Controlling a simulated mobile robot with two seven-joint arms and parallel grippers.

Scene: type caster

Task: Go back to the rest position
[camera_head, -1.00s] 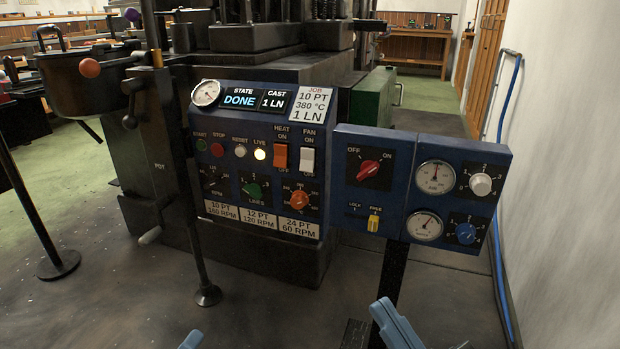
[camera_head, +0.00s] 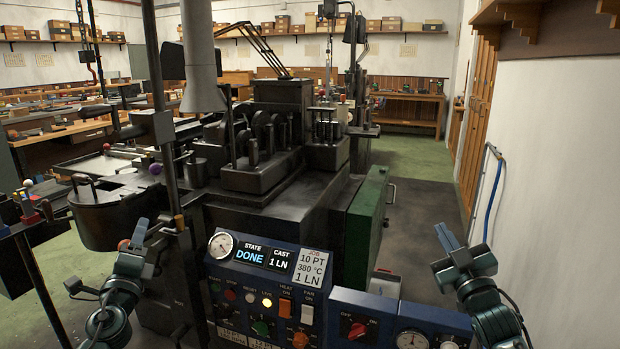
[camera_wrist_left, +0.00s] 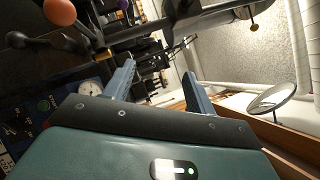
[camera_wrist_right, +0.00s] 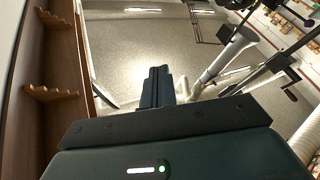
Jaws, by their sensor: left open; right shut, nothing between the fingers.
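My left gripper (camera_head: 138,236) is raised at the left of the control panel in the head view, in front of the black casting machine. Its two fingers (camera_wrist_left: 160,90) stand apart and empty in the left wrist view. My right gripper (camera_head: 446,238) is raised at the right, above the panel's right box and near the white wall. Its fingers (camera_wrist_right: 157,86) are together with nothing between them in the right wrist view. The blue control panel (camera_head: 230,285) shows DONE and 1 LN on its display, and its lower part is cut off by the frame.
The black casting machine (camera_head: 260,175) fills the middle, with a green box (camera_head: 366,215) on its right side. A dark pot (camera_head: 110,215) is at the left. A white wall (camera_head: 560,180) with a wooden shelf (camera_head: 545,15) bounds the right. Open floor (camera_head: 425,180) lies behind.

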